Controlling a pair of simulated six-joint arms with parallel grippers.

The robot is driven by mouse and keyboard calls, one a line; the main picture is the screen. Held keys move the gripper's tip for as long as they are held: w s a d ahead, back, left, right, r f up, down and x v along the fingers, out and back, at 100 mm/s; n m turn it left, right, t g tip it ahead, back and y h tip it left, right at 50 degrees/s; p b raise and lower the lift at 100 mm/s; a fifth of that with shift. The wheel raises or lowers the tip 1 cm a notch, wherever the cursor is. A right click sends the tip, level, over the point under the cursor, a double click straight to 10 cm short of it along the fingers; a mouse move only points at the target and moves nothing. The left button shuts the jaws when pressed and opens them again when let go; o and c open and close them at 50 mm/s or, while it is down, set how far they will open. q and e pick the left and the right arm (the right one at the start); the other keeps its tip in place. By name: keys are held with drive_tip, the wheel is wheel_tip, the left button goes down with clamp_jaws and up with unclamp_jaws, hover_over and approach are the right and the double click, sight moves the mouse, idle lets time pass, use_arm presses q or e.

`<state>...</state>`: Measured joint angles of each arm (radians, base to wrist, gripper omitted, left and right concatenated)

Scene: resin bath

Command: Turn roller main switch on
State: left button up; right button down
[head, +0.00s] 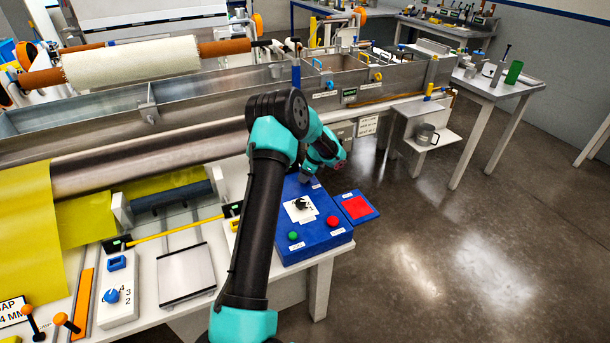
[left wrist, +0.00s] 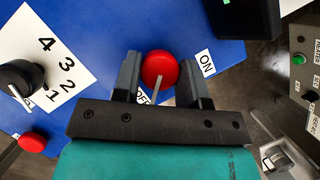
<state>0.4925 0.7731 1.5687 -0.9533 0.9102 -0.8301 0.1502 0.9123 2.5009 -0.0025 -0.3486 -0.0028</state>
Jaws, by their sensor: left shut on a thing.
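The roller main switch is a round red knob (left wrist: 159,68) with a white pointer, on the blue control box (head: 318,240). In the left wrist view its pointer aims down, towards the partly hidden OFF label (left wrist: 142,97). The ON label (left wrist: 205,63) is to its right. My left gripper (left wrist: 160,85) is shut on the red knob, one finger on each side. In the head view my left gripper (head: 306,178) is at the far end of the blue box, and the knob is hidden there. My right gripper is not in view.
A black selector dial (left wrist: 20,78) on a white numbered plate sits beside the knob. A green button (head: 293,236) and red button (head: 333,221) are on the near part of the box. Open floor is beyond.

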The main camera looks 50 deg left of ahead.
use_arm(q)
drive_tip(key=n+g+h, duration=0.1)
drive_tip(key=n, duration=0.3)
drive_tip(key=shift+w+n, duration=0.1)
drive_tip(key=shift+n, duration=0.2)
drive_tip(key=n+h, duration=0.1)
drive_tip(key=n, duration=0.1)
drive_tip(key=n+g, duration=0.1)
drive_tip(key=n, duration=0.1)
drive_tip(key=shift+a+h, duration=0.1)
drive_tip(key=shift+h, duration=0.3)
drive_tip(key=n+h, duration=0.1)
drive_tip(key=n, duration=0.3)
drive_tip(key=shift+a, duration=0.1)
drive_tip(key=shift+n+h, duration=1)
drive_tip(key=shift+n, duration=1.3)
drive_tip(key=o, duration=0.9)
drive_tip(key=shift+r, duration=0.1)
